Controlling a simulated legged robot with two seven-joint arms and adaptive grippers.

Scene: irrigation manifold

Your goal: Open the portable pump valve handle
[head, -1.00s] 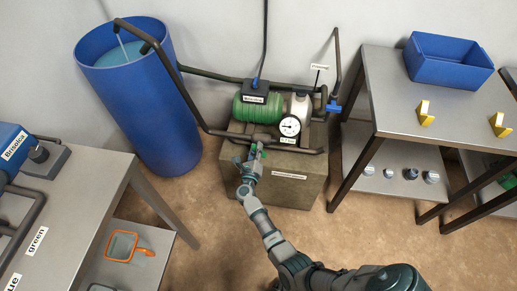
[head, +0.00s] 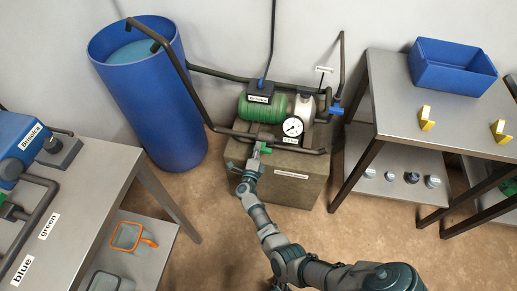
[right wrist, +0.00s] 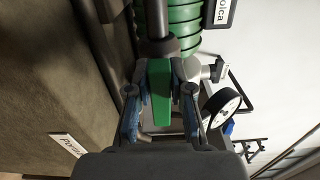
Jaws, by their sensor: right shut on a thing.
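The green valve handle (head: 266,150) sits on the dark pipe (head: 225,130) along the front of the green pump (head: 262,107). My right gripper (head: 260,156) reaches it from the front and is shut on it. In the right wrist view the handle (right wrist: 160,88) lies between the two fingers of the gripper (right wrist: 160,112), pointing back from the dark valve body toward my wrist. I cannot tell its exact angle to the pipe. A label plate (right wrist: 68,146) starting "Porta" shows on the block below. My left gripper is not in view.
The pump stands on a brownish block (head: 290,190). A pressure gauge (head: 293,127) and a blue valve handle (head: 336,110) are close on the right. A blue water barrel (head: 150,100) stands left. Metal tables flank both sides. The floor in front is open.

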